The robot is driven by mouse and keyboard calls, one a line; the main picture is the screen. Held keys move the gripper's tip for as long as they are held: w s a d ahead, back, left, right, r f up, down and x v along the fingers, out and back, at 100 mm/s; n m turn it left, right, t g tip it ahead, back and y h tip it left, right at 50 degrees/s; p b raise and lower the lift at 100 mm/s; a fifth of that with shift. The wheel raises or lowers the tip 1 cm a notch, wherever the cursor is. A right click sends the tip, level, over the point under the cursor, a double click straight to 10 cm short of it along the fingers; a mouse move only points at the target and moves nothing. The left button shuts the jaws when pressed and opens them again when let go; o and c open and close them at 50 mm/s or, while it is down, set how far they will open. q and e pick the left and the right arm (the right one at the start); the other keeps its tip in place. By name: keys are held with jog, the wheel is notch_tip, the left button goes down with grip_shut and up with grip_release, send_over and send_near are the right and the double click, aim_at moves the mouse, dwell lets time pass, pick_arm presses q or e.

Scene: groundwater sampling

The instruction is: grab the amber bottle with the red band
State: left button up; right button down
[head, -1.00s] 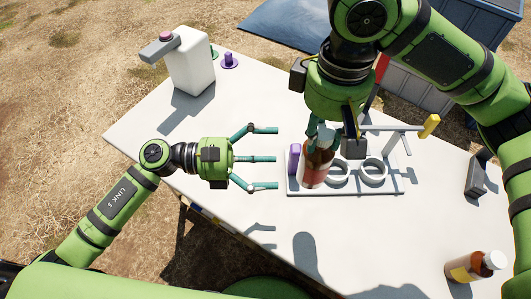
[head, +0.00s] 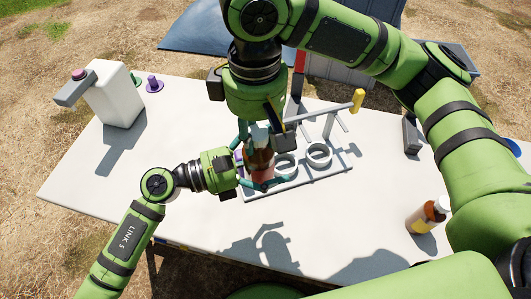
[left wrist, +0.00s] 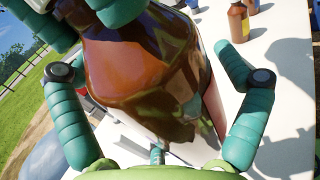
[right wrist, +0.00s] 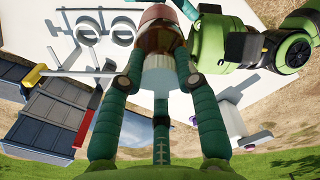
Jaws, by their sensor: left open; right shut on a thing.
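The amber bottle with a red band (head: 259,158) stands tilted or upright, I cannot tell which, at the left end of the white rack. In the left wrist view its amber body (left wrist: 145,75) fills the middle, with a reddish band at its lower right. My right gripper (head: 256,138) is shut on its top from above; its white cap (right wrist: 158,78) shows between the fingers in the right wrist view. My left gripper (head: 258,183) is open, its fingers on either side of the bottle low down. Whether they touch it is unclear.
The white rack (head: 300,182) has two empty rings right of the bottle. Another amber bottle (head: 421,218) with a yellow band stands at the table's right. A white jug (head: 113,97) stands at the back left. The front of the white table (head: 200,225) is clear.

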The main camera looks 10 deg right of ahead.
pick_arm(q)
jog(key=c, duration=1.4)
pick_arm(e)
jog(key=c, duration=0.8)
grip_release()
jog(key=shift+r, duration=0.15)
